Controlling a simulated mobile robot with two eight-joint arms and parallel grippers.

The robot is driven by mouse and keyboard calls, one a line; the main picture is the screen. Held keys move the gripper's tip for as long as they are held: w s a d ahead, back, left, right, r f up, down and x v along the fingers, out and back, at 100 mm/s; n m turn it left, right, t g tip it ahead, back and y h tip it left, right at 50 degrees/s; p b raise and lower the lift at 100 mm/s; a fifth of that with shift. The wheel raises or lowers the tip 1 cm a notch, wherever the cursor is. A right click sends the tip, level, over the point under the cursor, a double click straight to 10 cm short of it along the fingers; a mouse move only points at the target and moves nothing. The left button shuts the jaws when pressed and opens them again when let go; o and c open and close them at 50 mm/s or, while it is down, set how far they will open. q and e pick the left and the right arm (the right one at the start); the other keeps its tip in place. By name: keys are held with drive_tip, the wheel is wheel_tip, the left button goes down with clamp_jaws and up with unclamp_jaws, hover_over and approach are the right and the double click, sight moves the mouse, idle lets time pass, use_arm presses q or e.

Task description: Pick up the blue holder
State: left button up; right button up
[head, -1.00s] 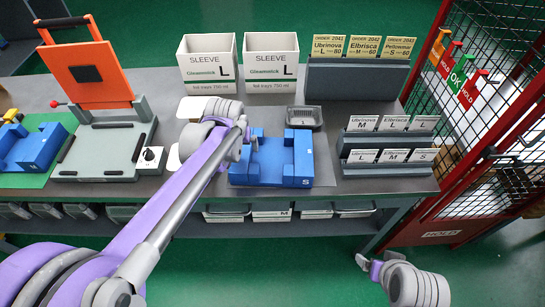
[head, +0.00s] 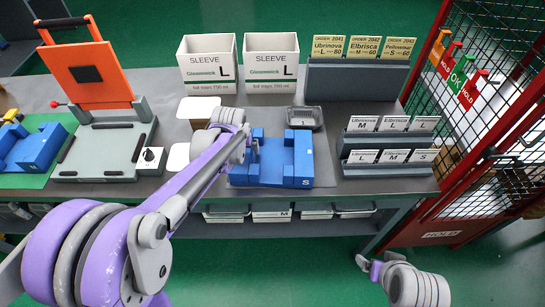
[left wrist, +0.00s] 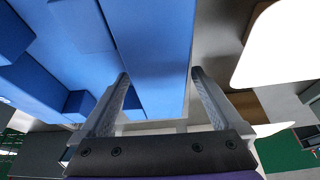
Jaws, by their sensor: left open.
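The blue holder (head: 270,173), marked S, stands on the grey bench in the middle of the head view. It has raised blocks at its sides and a lower middle. My left gripper (head: 249,147) is at its left side, partly hidden by my wrist. In the left wrist view the gripper (left wrist: 160,76) is open, with a blue wall of the holder (left wrist: 155,40) between its two fingers. I cannot tell whether either finger touches it. My right gripper (head: 368,266) hangs at the lower right, away from the bench; its jaw opening is too small to tell.
Another blue holder (head: 38,147) lies on a green mat at the left. An orange-lidded sealing machine (head: 92,75) stands beside it. A foil tray (head: 305,117) is just behind the middle holder. Card racks (head: 385,170) are close on its right, sleeve boxes (head: 270,83) behind.

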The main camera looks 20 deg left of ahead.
use_arm(q)
drive_tip(key=shift+f, duration=0.2)
idle(0.3)
clamp_jaws()
idle(0.3)
